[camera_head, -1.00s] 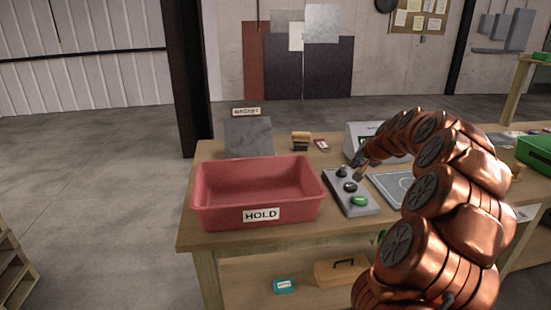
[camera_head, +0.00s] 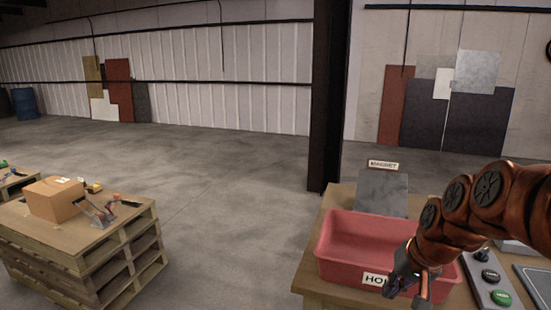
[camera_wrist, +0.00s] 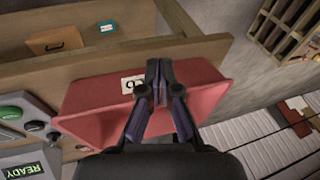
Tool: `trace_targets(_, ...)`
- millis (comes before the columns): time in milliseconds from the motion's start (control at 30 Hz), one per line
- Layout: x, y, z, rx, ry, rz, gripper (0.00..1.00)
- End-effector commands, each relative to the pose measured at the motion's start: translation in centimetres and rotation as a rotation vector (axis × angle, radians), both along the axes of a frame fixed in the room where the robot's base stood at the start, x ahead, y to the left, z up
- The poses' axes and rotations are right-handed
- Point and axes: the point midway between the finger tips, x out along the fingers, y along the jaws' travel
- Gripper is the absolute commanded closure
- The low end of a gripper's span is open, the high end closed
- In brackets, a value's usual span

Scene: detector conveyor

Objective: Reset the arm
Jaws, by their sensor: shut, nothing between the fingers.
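My copper arm comes in from the right in the head view. My gripper (camera_head: 408,285) hangs in front of the red HOLD bin (camera_head: 345,238) and hides part of its label. In the wrist view my gripper (camera_wrist: 157,70) is shut with its fingertips together and nothing between them. The red bin (camera_wrist: 95,115) lies behind the fingers there, with its white label (camera_wrist: 131,84) beside them. The part of the bin's inside that shows in the head view looks empty.
The control box (camera_head: 488,280) with a green button (camera_head: 502,298) stands right of the bin. A grey plate (camera_head: 381,192) stands behind the bin. At left, a cardboard box (camera_head: 54,199) sits on stacked pallets (camera_head: 85,262). Open floor lies between.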

Motion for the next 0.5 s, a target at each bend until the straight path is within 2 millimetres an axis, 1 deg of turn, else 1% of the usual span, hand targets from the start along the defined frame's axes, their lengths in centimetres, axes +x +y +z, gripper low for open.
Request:
trace_targets(33,-2.0,1.6,0.3,-0.016,0.033,0.041,1.0)
trace_targets(67,-3.2,2.3,0.2,-0.026,0.053,0.063,1.0)
trace_targets(100,-4.9,3.2,0.2,-0.04,0.082,0.09,1.0)
trace_targets(167,-7.5,4.4,-0.1,-0.058,0.127,0.13,1.0)
trace_targets(200,-9.2,5.0,-0.2,-0.074,0.153,0.154,1.0)
trace_targets(267,-11.8,5.7,-0.4,-0.097,0.197,0.188,1.0)
trace_targets(300,-13.7,6.1,-0.6,-0.11,0.228,0.209,1.0)
trace_targets(333,-14.9,6.3,-0.7,-0.121,0.248,0.223,1.0)
trace_targets(367,-16.2,6.5,-0.7,-0.132,0.265,0.237,1.0)
trace_targets(400,-17.8,6.6,-0.9,-0.146,0.293,0.252,1.0)
trace_targets(500,-21.3,6.7,-1.2,-0.174,0.351,0.283,1.0)
